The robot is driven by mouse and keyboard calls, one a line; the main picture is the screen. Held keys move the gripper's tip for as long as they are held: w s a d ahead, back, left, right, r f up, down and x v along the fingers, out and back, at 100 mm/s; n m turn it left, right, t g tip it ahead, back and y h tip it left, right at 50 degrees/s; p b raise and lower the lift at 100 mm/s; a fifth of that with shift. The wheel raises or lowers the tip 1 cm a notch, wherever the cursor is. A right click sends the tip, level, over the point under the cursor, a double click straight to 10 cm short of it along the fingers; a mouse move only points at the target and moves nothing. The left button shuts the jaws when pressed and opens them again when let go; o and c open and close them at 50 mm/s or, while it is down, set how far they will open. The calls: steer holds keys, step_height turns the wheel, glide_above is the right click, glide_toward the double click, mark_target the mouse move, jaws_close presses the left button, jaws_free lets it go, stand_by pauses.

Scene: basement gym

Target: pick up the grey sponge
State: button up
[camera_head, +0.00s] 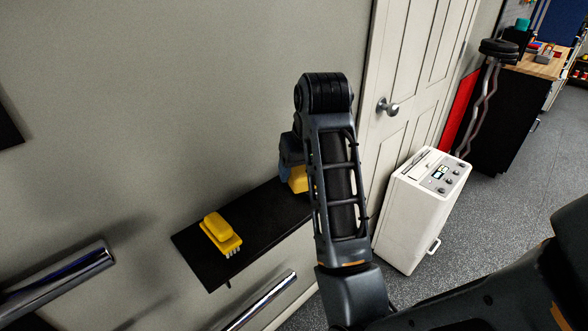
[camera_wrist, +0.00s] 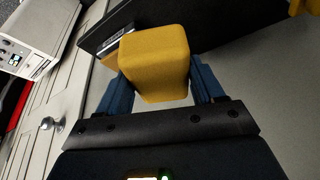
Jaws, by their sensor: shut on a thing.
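My gripper (camera_wrist: 160,78) has its two blue fingers shut on a yellow block (camera_wrist: 155,62) with rounded edges, seen close in the wrist view. In the head view the block (camera_head: 299,180) shows partly behind my arm, at the shelf's far end. I cannot tell whether it touches the shelf. Just behind the block in the wrist view is a dark grey piece with a pale stripe (camera_wrist: 117,40) and some yellow below it; I cannot tell what it is. I see no plainly grey sponge.
A black wall shelf (camera_head: 262,222) carries a yellow brush (camera_head: 221,232) at its near end. A white cabinet (camera_head: 418,207) stands to the right by a white door (camera_head: 412,80). Chrome bars (camera_head: 60,282) stick out at lower left.

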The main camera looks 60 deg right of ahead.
steer(key=shift+s+r, duration=0.15)
steer(key=shift+s, duration=0.1)
steer(key=shift+s+d+r, duration=0.25)
steer(key=shift+d+r, duration=0.35)
steer(key=shift+d, duration=0.15)
steer(key=shift+s+d, duration=0.15)
steer(key=shift+s, duration=0.3)
steer(key=shift+s+d+r, duration=0.65)
steer(key=shift+s+d, duration=0.2)
steer(key=shift+s, duration=0.1)
